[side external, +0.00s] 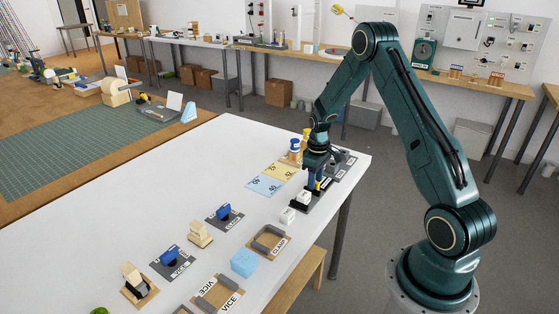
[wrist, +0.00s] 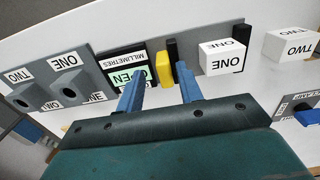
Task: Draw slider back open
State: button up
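The gauge in the wrist view has a grey track, a black end panel (wrist: 125,58) marked MILLIMETRES and a green display (wrist: 128,76) reading OPEN. Its yellow slider handle (wrist: 164,70) stands beside a black upright jaw (wrist: 172,48). A white block marked ONE (wrist: 222,57) sits on the track between this jaw and another black jaw (wrist: 242,47). My gripper (wrist: 160,79) is open, its blue fingers apart on either side of the yellow handle. Contact cannot be told. In the side view my gripper (side external: 316,181) is low over the gauge and hides much of it.
A white block marked TWO (wrist: 290,44) stands right of the gauge. A grey socket block (wrist: 60,80) marked ONE and TWO lies to its left. Blue and yellow cards (side external: 265,185) lie flat nearby. Clamps, vices and a light blue block (side external: 244,263) occupy the table's front.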

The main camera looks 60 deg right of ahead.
notch_tip(320, 180, up, 14)
dwell(1.0)
jog(key=s+a+r+t, duration=0.1)
jog(key=s+a+r, duration=0.2)
jog(key=a+r, duration=0.45)
jog(key=s+a+r+t, duration=0.1)
jog(key=s+a+r, duration=0.2)
jog(key=a+r, duration=0.45)
jog(key=s+a+r+t, duration=0.1)
jog(key=s+a+t, duration=0.2)
jog(key=s+a, duration=0.8)
jog(key=s, duration=0.4)
jog(key=shift+a+r+t, duration=0.3)
